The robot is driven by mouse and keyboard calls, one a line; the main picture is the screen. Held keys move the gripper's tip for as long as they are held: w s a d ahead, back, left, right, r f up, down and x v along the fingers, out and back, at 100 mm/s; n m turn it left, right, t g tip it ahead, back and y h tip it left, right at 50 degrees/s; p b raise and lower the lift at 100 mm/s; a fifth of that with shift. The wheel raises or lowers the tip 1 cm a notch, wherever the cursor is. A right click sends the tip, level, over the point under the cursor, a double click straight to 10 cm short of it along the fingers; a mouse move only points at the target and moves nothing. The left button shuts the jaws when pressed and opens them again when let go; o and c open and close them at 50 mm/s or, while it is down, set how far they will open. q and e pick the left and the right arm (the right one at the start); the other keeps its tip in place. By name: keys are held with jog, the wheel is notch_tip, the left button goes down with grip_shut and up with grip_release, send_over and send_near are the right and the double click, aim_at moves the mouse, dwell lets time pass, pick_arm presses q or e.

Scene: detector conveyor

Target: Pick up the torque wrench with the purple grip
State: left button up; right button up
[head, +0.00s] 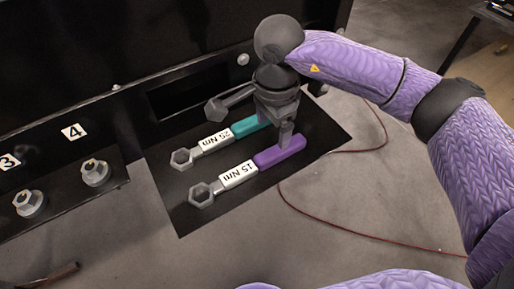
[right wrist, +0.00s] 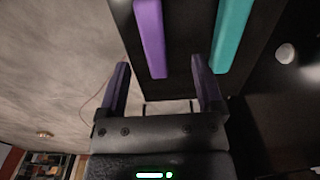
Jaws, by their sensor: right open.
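The torque wrench with the purple grip (head: 279,151) lies on a black tray (head: 186,222). It has a white "15 Nm" label and a grey ring head at its left end. A second wrench with a teal grip (head: 247,126) and a "25 Nm" label lies behind it. My right gripper (head: 285,140) is over the purple grip's area, pointing down. In the right wrist view its two fingers (right wrist: 160,85) are apart with nothing between them. The purple grip (right wrist: 151,38) shows beyond the fingers, and the teal grip (right wrist: 231,33) is to its right. My left gripper is not in view.
A black panel marked 3 and 4 (head: 74,131) with large bolts (head: 95,172) stands at the left. A dark wall (head: 120,45) rises behind the tray. A thin red cable (head: 330,226) lies on the grey floor at right.

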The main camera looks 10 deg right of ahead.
aim_at(274, 151)
jog(key=f, duration=0.4)
jog(key=s+f, duration=0.1)
jog(key=f, duration=0.2)
jog(key=shift+d+f, duration=0.1)
jog(key=shift+d, duration=0.1)
grip_shut()
dwell(0.6)
jog(key=shift+w, duration=0.1)
